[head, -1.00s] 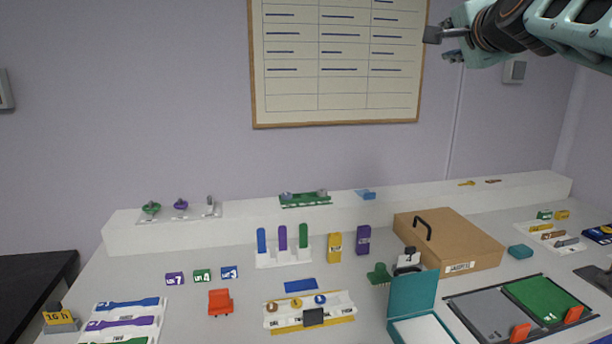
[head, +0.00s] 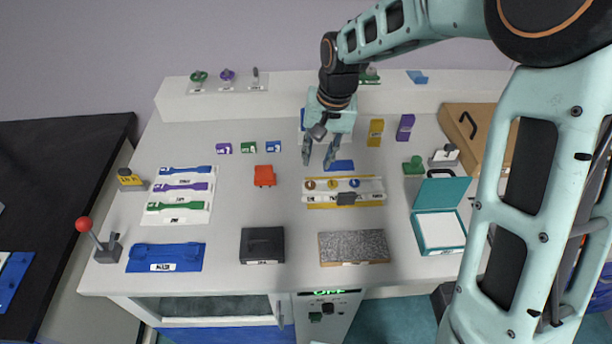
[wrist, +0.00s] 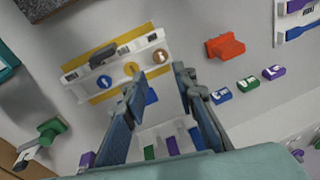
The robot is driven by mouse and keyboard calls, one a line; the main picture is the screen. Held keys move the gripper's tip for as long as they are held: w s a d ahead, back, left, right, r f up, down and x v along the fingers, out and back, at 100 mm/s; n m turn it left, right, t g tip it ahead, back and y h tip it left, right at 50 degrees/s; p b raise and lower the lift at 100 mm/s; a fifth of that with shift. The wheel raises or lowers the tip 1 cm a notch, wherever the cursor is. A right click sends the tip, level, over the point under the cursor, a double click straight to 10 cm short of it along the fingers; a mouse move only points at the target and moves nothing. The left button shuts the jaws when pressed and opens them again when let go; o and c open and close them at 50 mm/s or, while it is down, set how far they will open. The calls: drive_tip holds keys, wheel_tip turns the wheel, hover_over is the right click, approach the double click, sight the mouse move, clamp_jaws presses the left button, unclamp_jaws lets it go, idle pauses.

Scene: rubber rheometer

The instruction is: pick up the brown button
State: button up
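The brown button (head: 310,185) is a small round disc at the left end of a white holder (head: 370,196) on a yellow base. A yellow button (head: 333,184) and a blue button (head: 354,183) sit in the same row. In the wrist view the brown button (wrist: 160,56) is at the right end of the row. My gripper (head: 319,160) is open and empty, pointing down above the table just behind the holder. In the wrist view my gripper (wrist: 159,78) has its fingers apart, with the brown button visible beyond the tips.
A dark grey block (head: 346,198) stands at the holder's front. A blue plate (head: 340,165) lies behind it. A red-orange piece (head: 264,176) is to its left, an open teal box (head: 440,232) to its right. A grey speckled slab (head: 353,247) lies in front.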

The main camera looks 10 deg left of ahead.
sight(311, 184)
drive_tip(key=f, duration=0.3)
drive_tip(key=a+f, duration=0.1)
drive_tip(key=f, duration=0.2)
drive_tip(key=w+f+p, duration=0.1)
drive_tip(key=f, duration=0.3)
drive_tip(key=shift+a, duration=0.25)
drive_tip(key=c, duration=0.5)
